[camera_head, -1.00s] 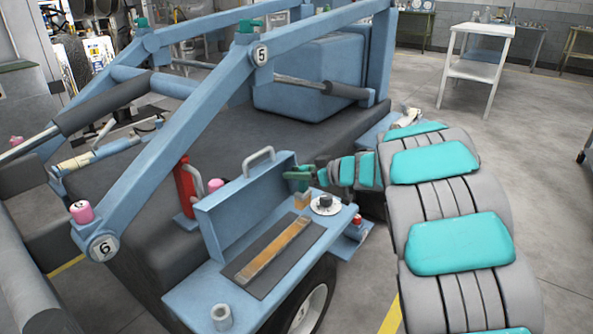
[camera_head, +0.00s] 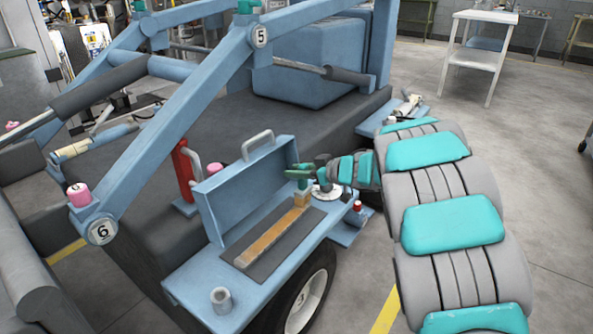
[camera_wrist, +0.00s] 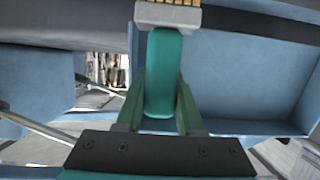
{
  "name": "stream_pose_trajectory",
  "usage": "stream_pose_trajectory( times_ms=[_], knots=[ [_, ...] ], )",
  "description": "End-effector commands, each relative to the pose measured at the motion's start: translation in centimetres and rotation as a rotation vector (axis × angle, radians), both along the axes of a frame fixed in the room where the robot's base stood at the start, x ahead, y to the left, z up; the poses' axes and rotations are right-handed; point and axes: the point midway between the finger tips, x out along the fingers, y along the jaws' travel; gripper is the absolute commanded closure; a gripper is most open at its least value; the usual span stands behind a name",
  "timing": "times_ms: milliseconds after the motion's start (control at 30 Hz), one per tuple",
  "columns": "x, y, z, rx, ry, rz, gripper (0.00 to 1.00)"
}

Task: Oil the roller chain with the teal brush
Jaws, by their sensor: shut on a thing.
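The roller chain (camera_head: 272,243) is a brownish strip lying lengthwise on a dark mat (camera_head: 245,264) on the blue shelf. My gripper (camera_head: 300,176) is above the chain's far end, beside the open blue lid. In the wrist view, my gripper (camera_wrist: 160,100) is shut on the teal brush (camera_wrist: 164,72), whose handle sits between the green fingers. The brush's pale ferrule and tan bristles show at the top edge of that view. In the head view, the tan brush head (camera_head: 302,199) hangs just at the chain's far end; whether it touches cannot be told.
A white round dish (camera_head: 326,194) stands right of the chain, partly hidden by my gripper. The blue lid (camera_head: 245,198) with a handle rises behind the chain. A grey cup (camera_head: 221,299) stands at the shelf's near end. A red cylinder (camera_head: 185,173) stands behind.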

Motion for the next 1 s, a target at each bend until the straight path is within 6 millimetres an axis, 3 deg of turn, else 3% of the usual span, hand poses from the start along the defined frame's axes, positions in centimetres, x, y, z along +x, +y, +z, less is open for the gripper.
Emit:
stream_pose_trajectory(
  times_ms=[1000],
  knots=[
    [-0.01,-0.01,-0.92,0.001,0.001,0.000,1.00]
  ],
)
